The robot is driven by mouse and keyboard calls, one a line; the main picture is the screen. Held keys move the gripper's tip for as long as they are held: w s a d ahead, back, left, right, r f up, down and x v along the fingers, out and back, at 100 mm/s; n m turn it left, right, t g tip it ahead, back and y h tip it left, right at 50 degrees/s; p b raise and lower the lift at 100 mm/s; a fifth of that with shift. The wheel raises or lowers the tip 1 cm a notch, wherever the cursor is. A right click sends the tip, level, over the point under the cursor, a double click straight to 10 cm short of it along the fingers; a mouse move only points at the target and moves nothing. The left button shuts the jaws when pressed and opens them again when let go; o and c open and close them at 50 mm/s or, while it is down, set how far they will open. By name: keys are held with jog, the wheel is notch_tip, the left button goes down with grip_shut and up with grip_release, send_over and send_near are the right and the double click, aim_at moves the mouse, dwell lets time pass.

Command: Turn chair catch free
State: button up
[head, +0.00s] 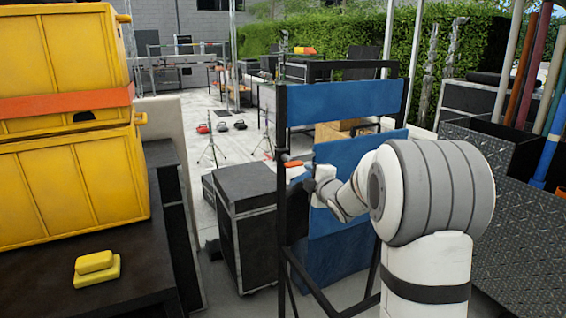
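A tall folding chair with a black frame and blue canvas panels (345,103) stands right of centre, its back and side towards me. A small orange piece (291,164), which may be the catch, shows at the chair's left upright. My white arm reaches in from the right, across the front of the chair. My gripper (305,179) is at the left upright, just right of and below the orange piece. It is small and partly hidden by the wrist. I cannot tell whether it touches the orange piece or whether its fingers are open.
A black wheeled case (246,215) stands close left of the chair. Yellow stacked crates (70,180) and a small yellow block (96,268) are on a dark top at left. A black bin with poles (500,145) is at right. Pale open floor lies behind, with tripods.

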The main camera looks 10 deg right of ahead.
aim_at(292, 162)
jog(key=w+n+y, duration=0.1)
jog(key=w+a+n+t+y, duration=0.1)
jog(key=n, duration=0.1)
jog(key=shift+w+a+r, duration=0.1)
jog(key=shift+w, duration=0.25)
jog(key=p+x, duration=0.2)
jog(key=x, duration=0.5)
jog(key=shift+w+a+p, duration=0.2)
jog(key=shift+p, duration=0.15)
jog(key=shift+c, duration=0.2)
grip_shut()
